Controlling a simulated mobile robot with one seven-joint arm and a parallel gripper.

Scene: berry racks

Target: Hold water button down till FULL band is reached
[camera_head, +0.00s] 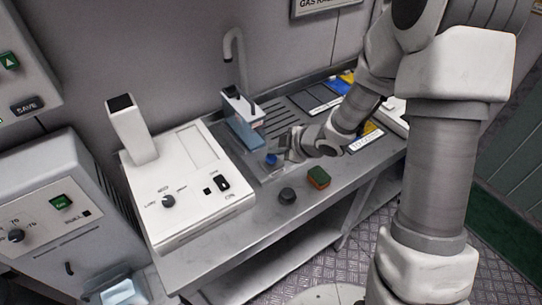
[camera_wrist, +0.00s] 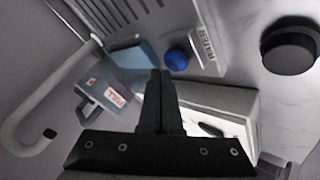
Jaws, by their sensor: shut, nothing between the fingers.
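The blue water button (camera_head: 271,159) sits on the metal counter, beside a plate lettered WATER (camera_wrist: 207,45). In the wrist view the button (camera_wrist: 176,59) shows just past and right of my fingertips. My gripper (camera_wrist: 160,74) is shut and empty; in the head view my gripper (camera_head: 284,155) is close beside the button. I cannot tell whether it touches. The exact water level is unclear.
A white machine (camera_head: 185,185) with knob and switch stands left of the button. A black knob (camera_head: 287,195) and a green-and-red block (camera_head: 318,178) are near the counter's front edge. A slotted drain (camera_head: 276,115) and dark panels lie behind.

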